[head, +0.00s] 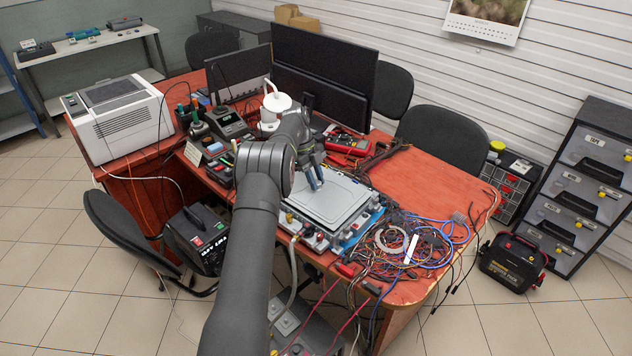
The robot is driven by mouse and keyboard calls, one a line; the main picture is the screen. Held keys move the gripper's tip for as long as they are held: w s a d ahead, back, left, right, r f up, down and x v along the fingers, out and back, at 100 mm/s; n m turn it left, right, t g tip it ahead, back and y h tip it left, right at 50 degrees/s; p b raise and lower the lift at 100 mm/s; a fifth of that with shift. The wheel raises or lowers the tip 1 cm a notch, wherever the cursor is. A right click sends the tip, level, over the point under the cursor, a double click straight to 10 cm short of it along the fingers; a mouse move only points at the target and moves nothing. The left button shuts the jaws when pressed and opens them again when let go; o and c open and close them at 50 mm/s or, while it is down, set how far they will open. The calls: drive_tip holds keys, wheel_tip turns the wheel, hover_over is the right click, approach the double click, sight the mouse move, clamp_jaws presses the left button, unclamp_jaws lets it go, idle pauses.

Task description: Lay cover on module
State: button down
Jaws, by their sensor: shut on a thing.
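The cover (335,204) is a flat light-grey panel with rounded corners and a raised border. It lies level over the module (364,222), or just above it; from this view I cannot tell whether it touches all round. The module shows beneath as a dark and blue-edged unit with connectors along its near and right sides. My gripper (316,186) points down at the cover's left part, its fingers shut on the cover. The exact grip point is small and partly hidden, and my arm hides part of the module's left side.
A tangle of cables (415,243) lies right of the module. A red multimeter (347,145) and dark leads (385,156) are behind it. Monitors (322,75) stand at the back, and a soldering station (228,123) is to the left.

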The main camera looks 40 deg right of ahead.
drive_tip(key=shift+f, duration=0.35)
drive_tip(key=shift+f, duration=0.35)
drive_tip(key=c, duration=1.2)
unclamp_jaws()
drive_tip(key=shift+r, duration=0.45)
drive_tip(key=v, duration=0.7)
drive_tip(key=shift+w+r, duration=0.1)
drive_tip(key=shift+r, duration=0.05)
